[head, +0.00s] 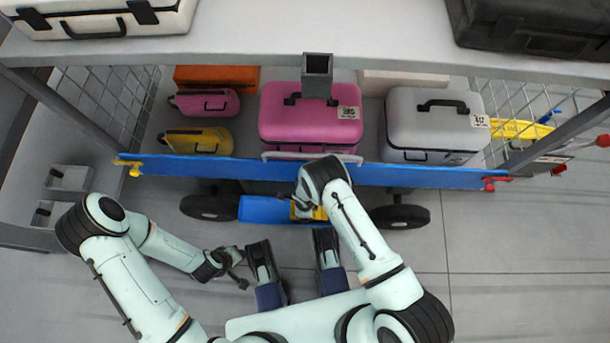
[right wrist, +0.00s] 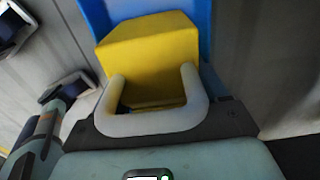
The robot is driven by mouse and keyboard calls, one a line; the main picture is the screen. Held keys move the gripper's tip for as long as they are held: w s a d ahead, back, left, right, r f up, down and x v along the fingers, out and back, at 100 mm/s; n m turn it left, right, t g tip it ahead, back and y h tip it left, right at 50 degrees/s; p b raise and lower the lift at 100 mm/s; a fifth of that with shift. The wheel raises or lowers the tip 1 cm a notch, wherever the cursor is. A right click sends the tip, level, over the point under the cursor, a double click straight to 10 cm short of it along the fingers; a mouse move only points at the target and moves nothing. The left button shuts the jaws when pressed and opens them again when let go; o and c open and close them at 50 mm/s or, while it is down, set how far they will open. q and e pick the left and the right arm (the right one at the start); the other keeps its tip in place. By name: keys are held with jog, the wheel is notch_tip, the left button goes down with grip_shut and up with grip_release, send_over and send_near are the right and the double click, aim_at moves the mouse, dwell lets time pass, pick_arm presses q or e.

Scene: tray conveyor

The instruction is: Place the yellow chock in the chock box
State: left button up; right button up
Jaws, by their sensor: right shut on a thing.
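The yellow chock (head: 319,213) is mostly hidden under my right arm's wrist in the head view. In the right wrist view the yellow chock (right wrist: 150,55) is large and close, with a pale U-shaped band in front of its near side. My right gripper (head: 304,209) is shut on the chock; its fingertips are mostly hidden. The blue chock box (head: 264,210) lies low between the cart's wheels, and its blue wall (right wrist: 97,17) shows behind the chock. I cannot tell whether the chock is inside or above it.
The cart's blue rail (head: 230,170) runs above the box, with black wheels (head: 402,217) at either side. A pink case (head: 310,120), a grey case (head: 433,122) and smaller bags sit on the cart. The grey floor (head: 530,240) at the right is clear.

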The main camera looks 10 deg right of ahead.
pick_arm(q)
jog(key=shift+w+f+b, duration=0.1)
jog(key=shift+f+b, duration=0.4)
pick_arm(e)
jog(key=shift+f, duration=0.6)
jog(key=o, duration=1.7)
jog(key=shift+r+p, duration=0.45)
jog(key=shift+r, duration=0.45)
notch_tip(320, 180, up, 9)
jog(key=p, duration=0.3)
jog(key=shift+f, duration=0.1)
pick_arm(q)
jog(key=w+d+r+t, duration=0.1)
jog(key=w+r, duration=0.2)
jog(key=r, duration=0.3)
jog(key=shift+w+d+r, duration=0.15)
jog(key=shift+d+r, duration=0.05)
jog(key=shift+d, duration=0.05)
pick_arm(e)
jog(key=shift+r, duration=0.7)
